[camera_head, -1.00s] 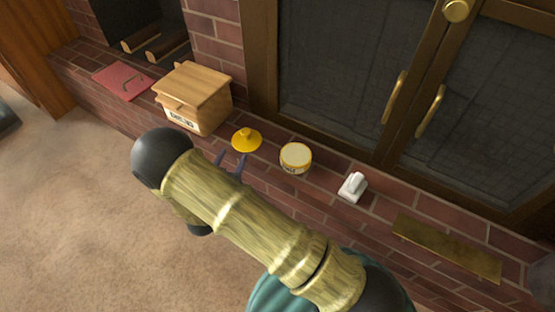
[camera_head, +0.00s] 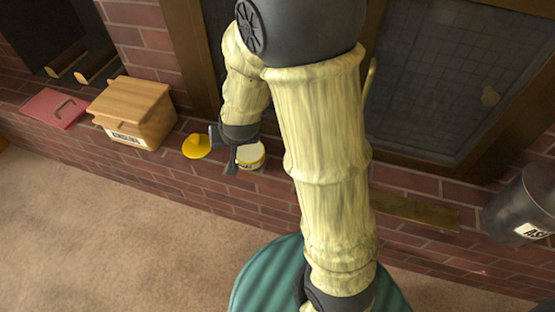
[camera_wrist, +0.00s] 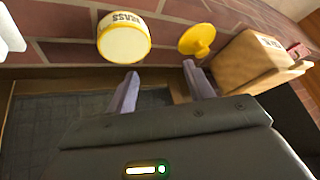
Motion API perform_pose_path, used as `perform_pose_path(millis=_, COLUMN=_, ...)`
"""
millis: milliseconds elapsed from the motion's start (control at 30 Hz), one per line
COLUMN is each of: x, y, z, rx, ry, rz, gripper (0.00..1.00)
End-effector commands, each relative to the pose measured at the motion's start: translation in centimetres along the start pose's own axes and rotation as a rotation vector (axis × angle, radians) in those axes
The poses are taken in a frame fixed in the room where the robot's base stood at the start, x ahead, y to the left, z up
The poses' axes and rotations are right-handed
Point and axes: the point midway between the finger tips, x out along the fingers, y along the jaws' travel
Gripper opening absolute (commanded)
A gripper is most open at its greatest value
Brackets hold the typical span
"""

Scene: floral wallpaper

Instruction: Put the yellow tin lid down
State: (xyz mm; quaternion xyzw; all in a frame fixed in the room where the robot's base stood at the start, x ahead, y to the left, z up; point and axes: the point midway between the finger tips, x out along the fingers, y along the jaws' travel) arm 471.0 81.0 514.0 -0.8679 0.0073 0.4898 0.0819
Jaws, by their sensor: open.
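The yellow tin lid (camera_head: 197,146) lies on the brick ledge between the wooden box and the round tin, with its knob showing. It also shows in the wrist view (camera_wrist: 197,39), apart from my fingers. The round tin (camera_head: 251,155), cream with a yellow rim, stands just right of the lid; the wrist view shows it with part of its lettering (camera_wrist: 124,37). My gripper (camera_head: 230,160) is open and empty near the tin. In the wrist view its two fingers (camera_wrist: 160,85) are spread with nothing between them.
A brass plate (camera_head: 415,211) and a dark bucket (camera_head: 522,205) are at right. A white object (camera_wrist: 10,32) shows in the wrist view. Framed glass doors stand behind.

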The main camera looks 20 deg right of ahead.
Motion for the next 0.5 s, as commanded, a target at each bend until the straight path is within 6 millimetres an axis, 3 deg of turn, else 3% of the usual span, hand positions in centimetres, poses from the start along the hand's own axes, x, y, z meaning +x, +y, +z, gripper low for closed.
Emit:
perform_pose_path(millis=100, x=-4.2, y=3.8, z=2.6, rx=-0.052, ry=-0.12, rz=0.021, gripper=0.53)
perform_pose_path(millis=233, x=-7.7, y=7.1, z=5.8, rx=-0.106, ry=-0.239, rz=0.062, gripper=0.53)
perform_pose_path(millis=333, x=-9.2, y=8.4, z=7.3, rx=-0.13, ry=-0.293, rz=0.085, gripper=0.53)
perform_pose_path(millis=500, x=-9.7, y=8.9, z=7.8, rx=-0.14, ry=-0.315, rz=0.092, gripper=0.53)
